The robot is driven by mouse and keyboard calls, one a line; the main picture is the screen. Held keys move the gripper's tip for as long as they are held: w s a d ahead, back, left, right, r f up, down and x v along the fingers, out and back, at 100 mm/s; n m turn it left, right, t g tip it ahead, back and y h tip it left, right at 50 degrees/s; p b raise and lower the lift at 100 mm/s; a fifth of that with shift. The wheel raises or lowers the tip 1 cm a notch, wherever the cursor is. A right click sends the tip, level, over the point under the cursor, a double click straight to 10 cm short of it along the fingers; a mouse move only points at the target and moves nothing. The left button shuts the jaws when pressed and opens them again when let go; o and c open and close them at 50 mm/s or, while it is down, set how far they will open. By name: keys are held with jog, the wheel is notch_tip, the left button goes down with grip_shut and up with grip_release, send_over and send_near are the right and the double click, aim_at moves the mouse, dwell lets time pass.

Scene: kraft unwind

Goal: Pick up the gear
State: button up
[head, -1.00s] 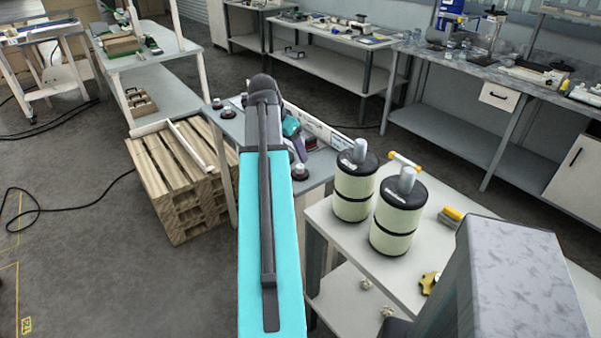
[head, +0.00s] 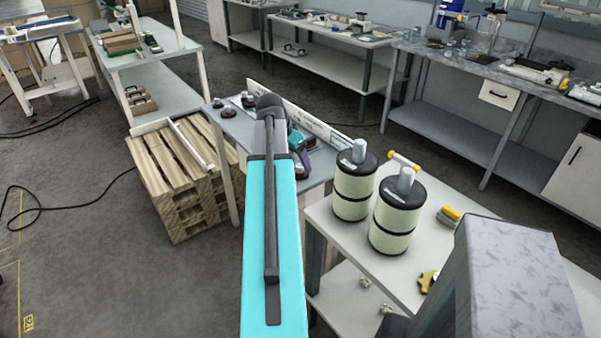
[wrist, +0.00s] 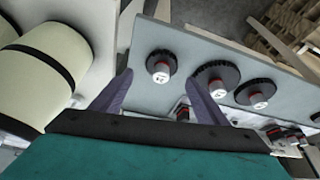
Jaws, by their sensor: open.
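Several dark toothed gears with red and white hubs sit on a grey table (wrist: 120,125). In the wrist view one gear (wrist: 161,66) lies straight ahead between my fingertips, a larger gear (wrist: 217,78) is to its right, and another gear (wrist: 255,93) is further right. My gripper (wrist: 159,77) is open and empty, its two fingers spread on either side of the nearest gear's line; I cannot tell its height above it. In the head view a gear (head: 228,112) shows left of my arm, which hides part of the table.
Two cream and black cylinders (head: 354,185) stand on a nearer table at the right; cream rolls (wrist: 50,55) fill the wrist view's left. A wooden pallet stack (head: 180,180) is left of the gear table. A pale upright strip (head: 315,118) runs along its back edge.

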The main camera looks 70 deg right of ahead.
aim_at(300, 166)
jog(key=shift+f, duration=0.1)
jog(key=shift+p+x, duration=0.75)
jog(key=shift+x, duration=0.45)
jog(key=shift+p+x, duration=0.3)
jog(key=shift+x, duration=1)
jog(key=shift+d, duration=0.15)
jog(key=c, duration=1.5)
jog(key=shift+c, duration=0.2)
jog(key=shift+r, duration=0.25)
jog(key=shift+r+b, duration=0.85)
jog(key=shift+r, duration=0.7)
jog(key=w+a+b, duration=0.2)
jog(key=a, duration=0.5)
jog(key=w+a+r+b, duration=0.1)
jog(key=w+a, duration=0.2)
jog(key=a, duration=0.5)
jog(key=shift+r+b, duration=0.25)
jog(key=shift+b, duration=0.1)
